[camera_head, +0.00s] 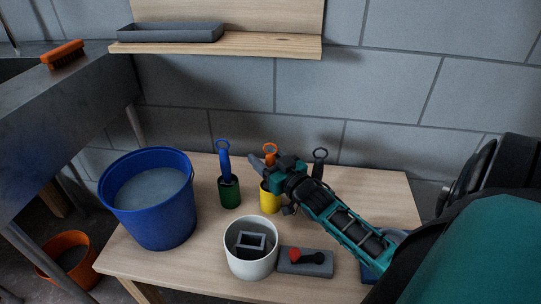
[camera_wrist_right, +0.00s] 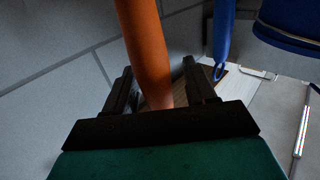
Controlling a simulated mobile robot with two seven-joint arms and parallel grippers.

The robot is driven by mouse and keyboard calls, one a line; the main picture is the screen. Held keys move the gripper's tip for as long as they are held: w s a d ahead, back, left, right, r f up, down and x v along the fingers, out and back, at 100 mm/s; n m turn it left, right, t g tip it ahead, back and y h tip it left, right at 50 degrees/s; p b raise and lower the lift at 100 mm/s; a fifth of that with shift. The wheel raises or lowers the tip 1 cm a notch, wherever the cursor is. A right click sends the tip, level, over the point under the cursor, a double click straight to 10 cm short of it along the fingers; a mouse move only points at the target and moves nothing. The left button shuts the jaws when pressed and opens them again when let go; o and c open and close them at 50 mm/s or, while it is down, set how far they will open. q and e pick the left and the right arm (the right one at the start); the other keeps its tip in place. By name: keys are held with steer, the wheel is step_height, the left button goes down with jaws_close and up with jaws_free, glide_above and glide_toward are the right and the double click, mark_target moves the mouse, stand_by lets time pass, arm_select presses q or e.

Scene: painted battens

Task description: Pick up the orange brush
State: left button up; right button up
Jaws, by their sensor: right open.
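An orange-handled tool (camera_head: 270,148) with a ring at its top stands in a yellow cup (camera_head: 270,200) on the wooden table; its lower end is hidden in the cup. My right gripper (camera_head: 264,164) is at this handle, above the cup. In the right wrist view the orange handle (camera_wrist_right: 145,45) passes between the two open fingers of the gripper (camera_wrist_right: 158,80); I cannot tell whether either touches it. A separate orange scrubbing brush (camera_head: 62,54) lies on the grey metal counter at the upper left. My left gripper is not in view.
A green cup (camera_head: 230,195) with a blue-handled tool (camera_head: 224,162) stands left of the yellow cup. A black-handled tool (camera_head: 319,162) stands behind my right arm. A shelf (camera_head: 270,45) hangs above.

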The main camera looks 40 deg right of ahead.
steer(key=c, duration=0.4)
jaws_close()
